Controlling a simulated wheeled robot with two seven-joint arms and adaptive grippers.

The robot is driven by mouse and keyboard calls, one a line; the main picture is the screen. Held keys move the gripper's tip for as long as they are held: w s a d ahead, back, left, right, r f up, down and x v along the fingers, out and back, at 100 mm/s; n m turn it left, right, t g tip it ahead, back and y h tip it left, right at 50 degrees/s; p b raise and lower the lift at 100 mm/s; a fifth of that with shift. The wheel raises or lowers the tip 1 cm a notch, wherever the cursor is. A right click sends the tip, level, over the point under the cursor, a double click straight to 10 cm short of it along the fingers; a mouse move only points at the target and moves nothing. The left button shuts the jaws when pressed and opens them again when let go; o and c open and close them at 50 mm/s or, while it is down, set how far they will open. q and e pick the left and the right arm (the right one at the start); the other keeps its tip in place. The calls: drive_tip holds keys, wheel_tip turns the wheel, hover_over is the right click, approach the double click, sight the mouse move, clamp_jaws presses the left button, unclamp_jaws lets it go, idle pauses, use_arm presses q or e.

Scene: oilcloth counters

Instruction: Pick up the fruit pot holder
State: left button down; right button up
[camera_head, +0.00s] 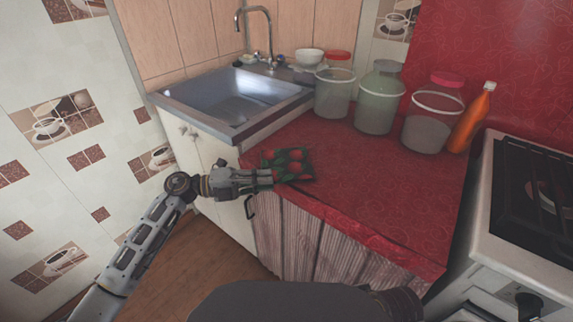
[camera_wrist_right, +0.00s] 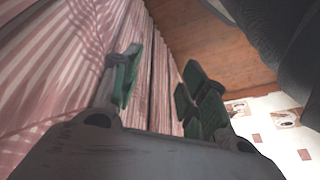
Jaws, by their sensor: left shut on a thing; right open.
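The fruit pot holder (camera_head: 295,155) is a dark green square pad with red fruit on it. It is at the front left corner of the red counter in the head view. My left gripper (camera_head: 268,178) reaches in from the left and is shut on the near left edge of the pot holder. Whether the pad is lifted off the counter is hard to tell. My right gripper (camera_wrist_right: 158,90) shows in the right wrist view, with its green-padded fingers apart and nothing between them. It is beside striped fabric, away from the pot holder.
The red counter (camera_head: 375,190) is clear in the middle. Glass jars (camera_head: 378,100) and an orange bottle (camera_head: 471,120) stand at its back. A metal sink (camera_head: 235,98) is at the left and a white stove (camera_head: 520,225) at the right. A striped curtain (camera_head: 310,240) hangs below the counter.

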idle(0.3)
use_arm(q)
drive_tip(key=shift+r, duration=0.45)
drive_tip(key=shift+r+p, duration=0.45)
drive_tip(key=shift+r, duration=0.3)
wheel_tip(320, 180, up, 2)
drive_tip(key=shift+p, duration=0.3)
wheel_tip(320, 180, up, 4)
drive_tip(key=shift+r+p, duration=0.15)
drive_tip(key=shift+p, duration=0.55)
drive_tip(key=shift+r, duration=0.65)
use_arm(e)
drive_tip(key=shift+d+f+g+h, duration=0.3)
drive_tip(key=shift+d+f+g, duration=0.25)
drive_tip(key=shift+f, duration=0.25)
drive_tip(key=shift+w, duration=0.1)
drive_tip(key=shift+s+r, duration=0.1)
drive_tip(key=shift+s, duration=0.1)
